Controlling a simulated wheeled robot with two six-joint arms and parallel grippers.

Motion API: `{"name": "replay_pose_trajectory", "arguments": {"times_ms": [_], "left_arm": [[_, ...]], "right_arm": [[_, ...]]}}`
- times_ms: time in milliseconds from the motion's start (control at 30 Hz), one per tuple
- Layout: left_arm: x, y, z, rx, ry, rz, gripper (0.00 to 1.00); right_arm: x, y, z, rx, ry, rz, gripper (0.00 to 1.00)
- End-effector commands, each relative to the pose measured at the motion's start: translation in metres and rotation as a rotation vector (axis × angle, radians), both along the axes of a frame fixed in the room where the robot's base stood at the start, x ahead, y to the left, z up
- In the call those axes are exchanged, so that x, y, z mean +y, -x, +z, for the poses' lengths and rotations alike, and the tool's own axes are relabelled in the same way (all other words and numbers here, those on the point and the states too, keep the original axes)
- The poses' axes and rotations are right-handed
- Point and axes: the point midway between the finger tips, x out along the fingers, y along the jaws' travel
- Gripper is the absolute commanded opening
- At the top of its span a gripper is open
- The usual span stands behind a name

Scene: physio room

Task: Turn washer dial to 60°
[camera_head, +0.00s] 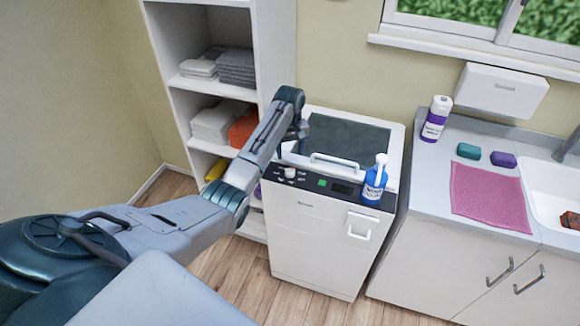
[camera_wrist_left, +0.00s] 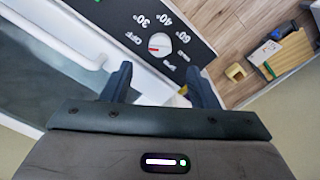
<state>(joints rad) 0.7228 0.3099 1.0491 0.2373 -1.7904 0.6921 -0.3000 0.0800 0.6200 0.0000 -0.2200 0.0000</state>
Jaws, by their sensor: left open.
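The white washer (camera_head: 312,235) stands mid-picture in the head view, with a dark control strip along its front top edge. Its white dial (camera_head: 290,172) is near the strip's left end. In the left wrist view, the round dial (camera_wrist_left: 159,44) shows OFF, 30°, 40° and 60° around it. A small red mark shows on the dial's OFF side; its exact setting is hard to read. My right gripper is not in view.
A blue spray bottle (camera_head: 374,184) stands at the strip's right end. A raised white handle (camera_head: 334,161) lies behind the strip. A shelf unit (camera_head: 180,98) with folded towels stands left. A counter (camera_head: 430,172) with a pink cloth (camera_head: 488,196) is right.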

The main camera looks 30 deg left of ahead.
Motion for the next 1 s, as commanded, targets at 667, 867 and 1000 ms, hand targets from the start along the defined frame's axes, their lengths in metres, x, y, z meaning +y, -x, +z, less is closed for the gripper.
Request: {"name": "replay_pose_trajectory", "arguments": {"times_ms": [667, 867, 1000], "left_arm": [[0.0, 0.0, -0.082, -0.001, -0.001, -0.002, 0.54], [0.0, 0.0, -0.082, -0.001, -0.001, -0.002, 0.5], [0.0, 0.0, -0.082, -0.001, -0.001, -0.002, 0.22]], "right_arm": [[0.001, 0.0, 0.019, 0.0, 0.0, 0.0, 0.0], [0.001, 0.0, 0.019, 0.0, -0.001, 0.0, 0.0], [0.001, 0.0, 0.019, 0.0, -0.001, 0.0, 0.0]]}}
